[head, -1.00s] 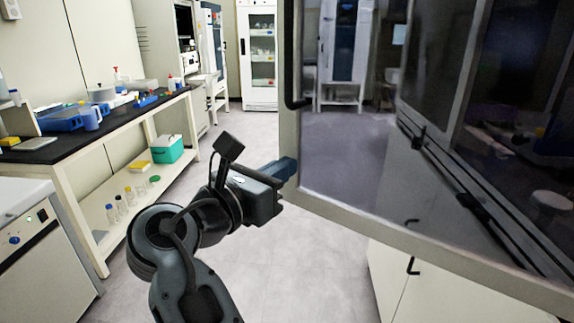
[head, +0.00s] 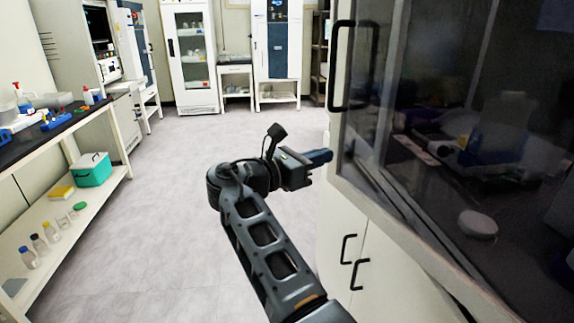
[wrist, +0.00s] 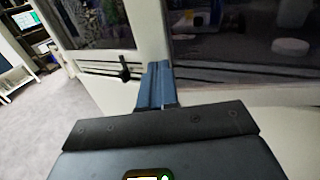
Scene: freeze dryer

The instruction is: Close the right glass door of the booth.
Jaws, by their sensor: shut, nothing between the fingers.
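The right glass door (head: 434,130) of the booth fills the right of the head view, a dark pane in a pale frame. Its black handle (head: 353,65) is near its left edge. The door stands at a steep angle to me, and I cannot tell if a gap remains at its free edge. My gripper (head: 330,157) has its blue fingers shut and empty, at the lower left of the door frame. In the wrist view, the fingers (wrist: 156,80) point at the pale frame (wrist: 148,28) and look close to or touching it. Contact is unclear.
Pale cabinet doors with black handles (head: 348,248) are below the booth. A bench (head: 60,135) with labware and a lower shelf runs along the left. A glass-fronted cabinet (head: 190,60) stands at the back. The grey floor (head: 175,200) between is clear.

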